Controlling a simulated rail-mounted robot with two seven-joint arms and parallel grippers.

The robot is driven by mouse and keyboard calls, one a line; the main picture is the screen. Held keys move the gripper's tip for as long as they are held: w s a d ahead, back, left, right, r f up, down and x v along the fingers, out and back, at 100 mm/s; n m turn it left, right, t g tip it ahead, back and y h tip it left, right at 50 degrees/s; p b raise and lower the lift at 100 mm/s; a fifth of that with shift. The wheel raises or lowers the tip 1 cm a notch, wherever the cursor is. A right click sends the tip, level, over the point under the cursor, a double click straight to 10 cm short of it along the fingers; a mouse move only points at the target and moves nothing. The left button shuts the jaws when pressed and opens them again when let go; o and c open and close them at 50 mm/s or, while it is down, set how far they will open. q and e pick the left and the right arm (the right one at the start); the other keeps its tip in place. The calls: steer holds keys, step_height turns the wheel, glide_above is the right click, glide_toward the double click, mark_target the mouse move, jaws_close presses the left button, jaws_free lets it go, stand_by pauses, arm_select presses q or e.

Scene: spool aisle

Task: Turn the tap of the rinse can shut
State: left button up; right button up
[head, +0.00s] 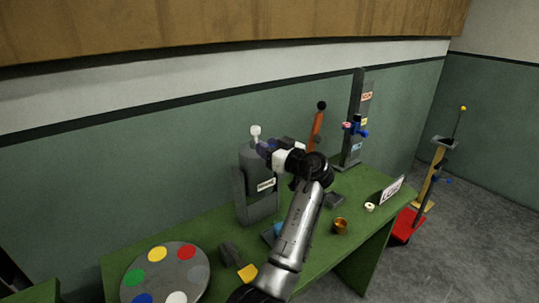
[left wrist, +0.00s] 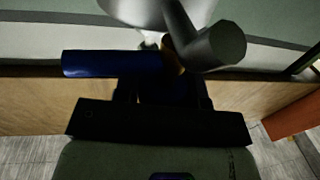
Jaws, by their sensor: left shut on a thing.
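The rinse can (head: 256,207) is a grey can with a white label, standing at the back of the green table in the head view. My left gripper (head: 266,149) is at its upper right side. In the left wrist view a blue bar, the tap's handle (left wrist: 105,64), runs left from between the dark jaws of my left gripper (left wrist: 162,92). The jaws are shut on it. A grey cylinder (left wrist: 218,46) and a bit of brass-coloured metal show just beyond. My wrist hides most of the tap in the head view. My right gripper is not in view.
A round plate (head: 195,288) with coloured discs lies at the table's front left. A brass cup (head: 340,226), a white ring (head: 370,207) and a sign (head: 392,190) stand at the right. A grey post (head: 355,100) with blue fittings and an orange lever (head: 316,125) rise behind my arm.

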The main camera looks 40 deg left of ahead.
arm_select(q)
steer(key=shift+n+g, duration=0.4)
steer(key=shift+g, duration=0.2)
steer(key=o, duration=0.9)
steer(key=shift+d, duration=0.5)
steer(key=d, duration=0.8)
steer(key=d+p, duration=0.1)
steer(key=d, duration=0.3)
steer(key=shift+s+d, duration=0.35)
